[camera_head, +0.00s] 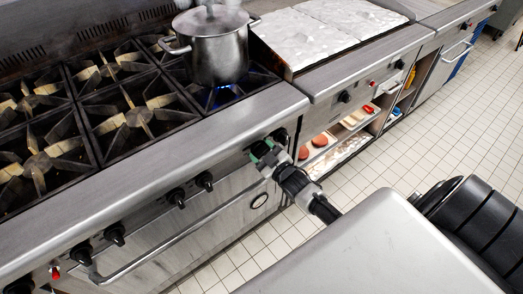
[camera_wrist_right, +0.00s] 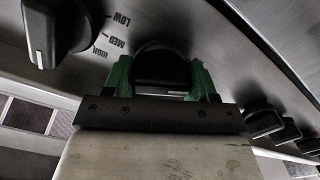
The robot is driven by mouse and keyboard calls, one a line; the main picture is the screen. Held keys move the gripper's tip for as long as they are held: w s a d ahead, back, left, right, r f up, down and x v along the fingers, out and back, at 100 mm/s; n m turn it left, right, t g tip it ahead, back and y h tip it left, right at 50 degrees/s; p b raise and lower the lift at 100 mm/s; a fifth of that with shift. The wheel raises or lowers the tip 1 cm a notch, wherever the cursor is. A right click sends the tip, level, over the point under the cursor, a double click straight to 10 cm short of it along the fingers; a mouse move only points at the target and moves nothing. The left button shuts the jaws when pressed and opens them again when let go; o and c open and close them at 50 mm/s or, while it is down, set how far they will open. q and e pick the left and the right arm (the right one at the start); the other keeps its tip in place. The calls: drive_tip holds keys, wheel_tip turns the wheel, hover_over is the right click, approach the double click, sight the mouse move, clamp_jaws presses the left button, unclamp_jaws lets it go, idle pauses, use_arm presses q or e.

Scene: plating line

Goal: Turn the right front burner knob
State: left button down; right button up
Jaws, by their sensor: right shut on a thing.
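My right gripper (camera_head: 264,153) is at the range's front panel, near the right end of the knob row. In the right wrist view its green-padded fingers (camera_wrist_right: 160,80) are shut on a black burner knob (camera_wrist_right: 160,62), one finger at each side. In the head view the gripper mostly hides this knob. A neighbouring black knob (camera_head: 280,136) is just right of it, apart from the fingers. I cannot tell from labels which burner the held knob serves. A blue flame (camera_head: 222,97) burns under the steel pot (camera_head: 215,48) on the right front burner. My left gripper is out of view.
More black knobs (camera_head: 176,198) line the panel to the left, above a long oven handle (camera_head: 185,235). A flat griddle (camera_head: 305,38) adjoins the range, with food on shelves (camera_head: 318,142) below. The tiled floor (camera_head: 385,160) in front is open. LOW, MED and HIGH marks (camera_wrist_right: 115,38) show beside another knob.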

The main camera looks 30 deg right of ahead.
drive_tip(key=o, duration=0.9)
drive_tip(key=shift+c, duration=0.2)
drive_tip(key=s, duration=1)
drive_tip(key=shift+s+d, duration=0.4)
drive_tip(key=shift+d, duration=0.05)
drive_tip(key=s+a+f+m+g, duration=0.1)
drive_tip(key=s+f+g, duration=0.25)
drive_tip(key=f, duration=0.45)
drive_tip(key=s+a+f+m+g+h, duration=0.1)
drive_tip(key=s+f+g, duration=0.1)
drive_tip(key=s+f, duration=0.45)
drive_tip(key=s+a+f+m+g, duration=0.1)
drive_tip(key=s+f+g, duration=0.15)
drive_tip(key=f, duration=0.75)
drive_tip(key=s+a+f+g, duration=0.3)
drive_tip(key=s+f, duration=0.3)
drive_tip(key=s, duration=0.5)
drive_tip(key=s+a+f+g, duration=0.3)
drive_tip(key=s+f+g, duration=0.3)
drive_tip(key=s, duration=0.5)
drive_tip(key=shift+s+a+f+m, duration=0.2)
drive_tip(key=shift+f+m, duration=0.1)
drive_tip(key=shift+f, duration=0.25)
